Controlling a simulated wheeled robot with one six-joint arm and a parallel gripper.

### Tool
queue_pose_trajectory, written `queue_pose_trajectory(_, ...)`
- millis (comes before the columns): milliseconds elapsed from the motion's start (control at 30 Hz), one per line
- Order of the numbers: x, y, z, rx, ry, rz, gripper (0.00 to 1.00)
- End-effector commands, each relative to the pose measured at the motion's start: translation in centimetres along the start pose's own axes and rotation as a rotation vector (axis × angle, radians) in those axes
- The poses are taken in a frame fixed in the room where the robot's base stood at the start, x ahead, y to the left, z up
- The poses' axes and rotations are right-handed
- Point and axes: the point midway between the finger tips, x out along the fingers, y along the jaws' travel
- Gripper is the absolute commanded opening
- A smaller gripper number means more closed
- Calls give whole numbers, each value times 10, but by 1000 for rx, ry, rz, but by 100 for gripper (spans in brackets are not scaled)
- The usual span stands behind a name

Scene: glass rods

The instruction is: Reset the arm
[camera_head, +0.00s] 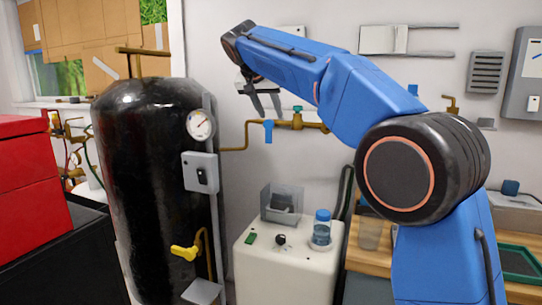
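My blue arm rises at the right of the head view and reaches up and to the left. My gripper (264,103) hangs from its end, in the upper middle of the view, with dark fingers pointing down. The fingers look spread apart with nothing between them. The gripper is in the air in front of the wall pipe, close in the picture to the tank's gauge.
A tall black tank (150,170) with a gauge (200,125) stands on the left. A red box (28,172) is at the far left. A white cabinet (285,262) below bears a blue-capped jar (322,228). A wooden bench (375,262) is at right.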

Motion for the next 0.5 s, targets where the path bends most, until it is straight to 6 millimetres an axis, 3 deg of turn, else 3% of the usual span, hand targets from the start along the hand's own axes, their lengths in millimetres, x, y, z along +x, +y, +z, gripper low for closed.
queue_pose_trajectory(33,-1,22,3,-11,-12,1,38)
queue_pose_trajectory(267,1,103,34,-80,-75,-13,38)
queue_pose_trajectory(500,2,183,85,-137,-136,-36,38)
